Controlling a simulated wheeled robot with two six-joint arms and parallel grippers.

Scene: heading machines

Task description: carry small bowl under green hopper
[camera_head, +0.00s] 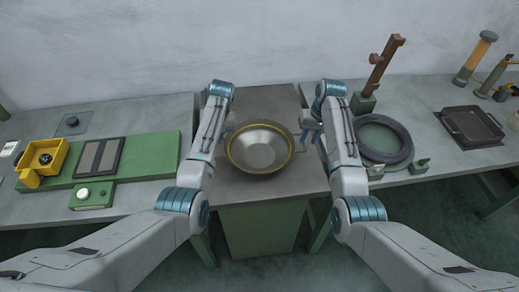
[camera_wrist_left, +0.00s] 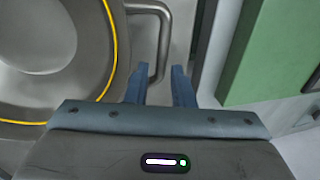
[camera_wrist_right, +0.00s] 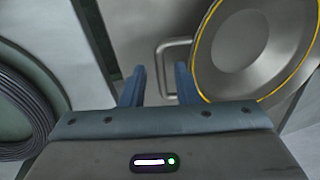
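A round metal bowl (camera_head: 260,147) with a yellow ring and side handles sits on the grey middle table. It also shows in the left wrist view (camera_wrist_left: 40,45) and the right wrist view (camera_wrist_right: 240,50). My left gripper (camera_head: 226,132) is beside the bowl's left side. In the left wrist view its fingers (camera_wrist_left: 160,85) are apart, near a looped handle (camera_wrist_left: 162,40). My right gripper (camera_head: 309,133) is beside the bowl's right side. In the right wrist view its fingers (camera_wrist_right: 159,85) are apart, near the other handle (camera_wrist_right: 174,42). I cannot make out a green hopper.
A green base (camera_head: 150,155) with a yellow box (camera_head: 42,158) stands on the left table. A dark coiled ring (camera_head: 382,138), a brown post (camera_head: 380,65) and a dark tray (camera_head: 470,125) stand on the right table. The middle table is clear behind the bowl.

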